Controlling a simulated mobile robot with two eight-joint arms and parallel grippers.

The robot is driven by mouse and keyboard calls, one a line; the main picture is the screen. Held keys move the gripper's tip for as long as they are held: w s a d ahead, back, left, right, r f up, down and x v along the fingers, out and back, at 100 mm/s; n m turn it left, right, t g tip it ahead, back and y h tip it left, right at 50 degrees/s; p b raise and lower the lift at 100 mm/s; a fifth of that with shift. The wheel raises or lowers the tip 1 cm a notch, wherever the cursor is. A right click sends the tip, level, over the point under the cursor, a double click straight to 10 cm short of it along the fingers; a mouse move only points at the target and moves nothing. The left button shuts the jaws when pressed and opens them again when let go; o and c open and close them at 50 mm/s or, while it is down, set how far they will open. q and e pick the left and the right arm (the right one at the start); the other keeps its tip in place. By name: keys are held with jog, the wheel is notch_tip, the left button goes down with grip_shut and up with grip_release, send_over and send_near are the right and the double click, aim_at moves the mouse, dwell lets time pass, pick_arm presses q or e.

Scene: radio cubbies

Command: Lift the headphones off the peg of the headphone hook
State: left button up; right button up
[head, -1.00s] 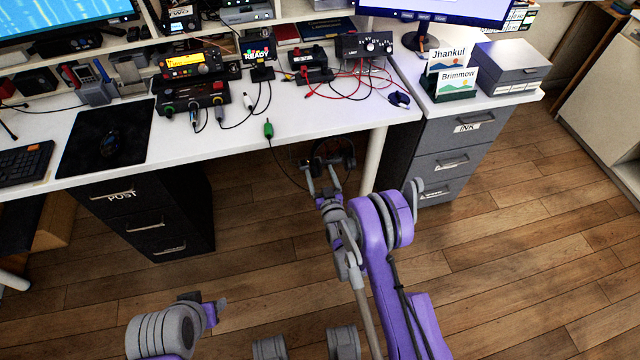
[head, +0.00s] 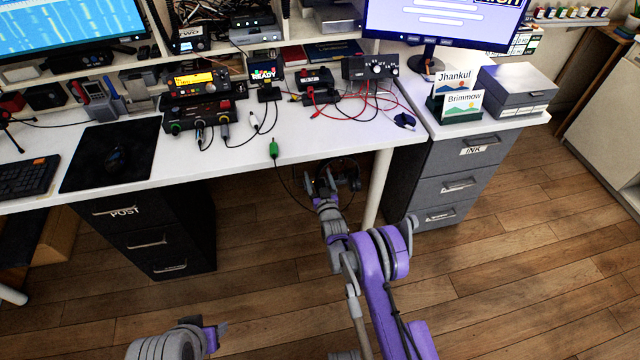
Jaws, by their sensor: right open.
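The dark headphones (head: 346,165) hang just under the front edge of the desk, left of the white desk leg. They are small and partly covered by my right gripper. The headphone hook and its peg are hidden under the desk edge, so I cannot make them out. My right gripper (head: 320,180) is open, with its fingers at the headphones' left side. I cannot tell whether it touches them. My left gripper (head: 216,334) is low at the left, away from the desk, and I cannot see its fingers clearly.
The white desk (head: 245,158) overhangs the headphones. A green plug (head: 274,148) lies at its front edge, with a thin cable running down. The white leg (head: 377,188) and grey drawers (head: 455,187) stand right of my gripper. Black drawers (head: 150,235) stand left. The floor in front is open.

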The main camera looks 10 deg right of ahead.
jog(key=shift+w, duration=0.1)
grip_shut()
dwell(0.4)
jog(key=shift+r, duration=0.25)
jog(key=shift+r, duration=0.6)
jog(key=s, duration=0.8)
jog(key=shift+d+b, duration=0.15)
jog(key=shift+b, duration=0.25)
dwell(0.7)
jog(key=shift+w, duration=0.1)
